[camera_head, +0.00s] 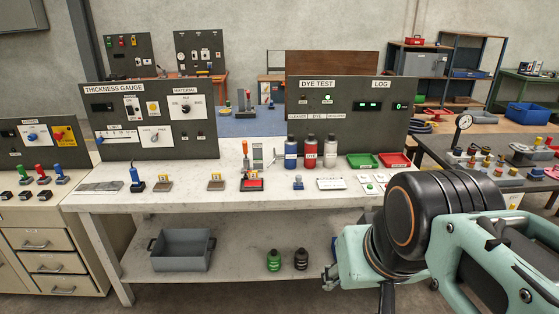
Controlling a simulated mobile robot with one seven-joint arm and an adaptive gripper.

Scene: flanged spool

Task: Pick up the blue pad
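A small blue-topped piece (298,182) with a pale base stands on the white workbench (240,203), in front of the bottles. It may be the blue pad, but it is too small to be sure. Another upright blue piece (137,180) stands at the bench's left, beside a grey plate. My teal and black arm fills the lower right, in front of the bench's right end. The fingers of my gripper do not show, and nothing is seen held.
Blue, red and white bottles (310,153) stand behind the small blue piece. A white block (331,184) lies to its right, and a red-based stand (252,184) is to its left. Green (363,161) and red (394,160) trays sit at the back right. Upright panels (345,105) line the rear.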

